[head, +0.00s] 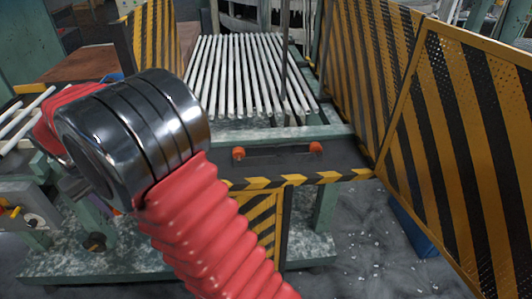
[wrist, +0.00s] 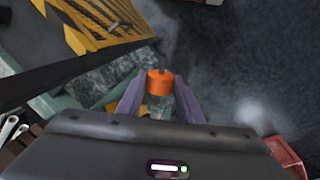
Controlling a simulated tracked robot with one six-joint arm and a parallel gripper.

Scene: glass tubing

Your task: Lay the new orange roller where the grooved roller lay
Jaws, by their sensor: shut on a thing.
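In the wrist view, my gripper (wrist: 160,76) is shut on a short orange roller (wrist: 159,84), with one grey-purple finger on each side. The roller is held in the air above a dark floor. In the head view, my arm covers the left middle, and neither my gripper nor the held roller shows. Two small orange-red pieces, a left one (head: 238,153) and a right one (head: 316,148), sit at the ends of a dark bar on the machine's front. I cannot make out a grooved roller or an empty roller place in either view.
A bed of pale glass tubes (head: 240,80) lies behind the bar. Striped guard panels (head: 465,150) stand on the right, with a blue bin (head: 412,228) low beside them. A striped panel (wrist: 95,22) also shows in the wrist view. Open floor (head: 355,240) lies front right.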

